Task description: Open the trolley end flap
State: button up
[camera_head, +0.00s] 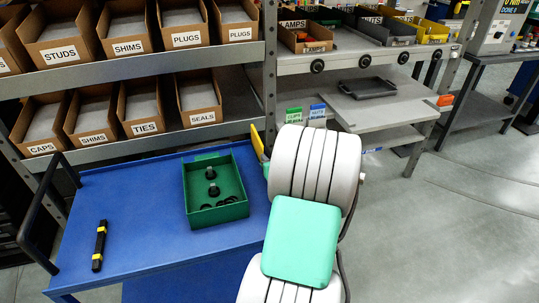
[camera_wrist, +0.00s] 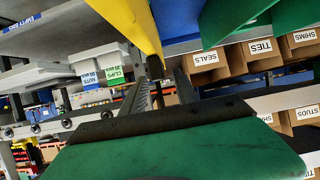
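The blue trolley (camera_head: 135,187) stands at the left, with a dark push handle (camera_head: 37,215) at its left end. A yellow part (camera_head: 258,143) stands up near its right end, beside my arm. I cannot tell whether it belongs to the end flap. A yellow strip (camera_wrist: 142,28) also shows in the wrist view, near the blue trolley surface (camera_wrist: 178,22). My gripper (camera_wrist: 168,72) shows two dark fingers that look apart, close to the strip's lower tip. In the head view my arm hides the gripper and the trolley's right end.
A green box (camera_head: 215,187) with dark round parts and a black-yellow tool (camera_head: 99,246) lie on the trolley. Shelves with labelled cardboard bins (camera_head: 127,47) stand behind. A grey bench with a dark tray (camera_head: 367,88) is at the back right. The right floor (camera_head: 440,230) is clear.

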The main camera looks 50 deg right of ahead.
jog(key=shift+x, duration=1.35)
jog(key=shift+c, duration=0.6)
grip_shut()
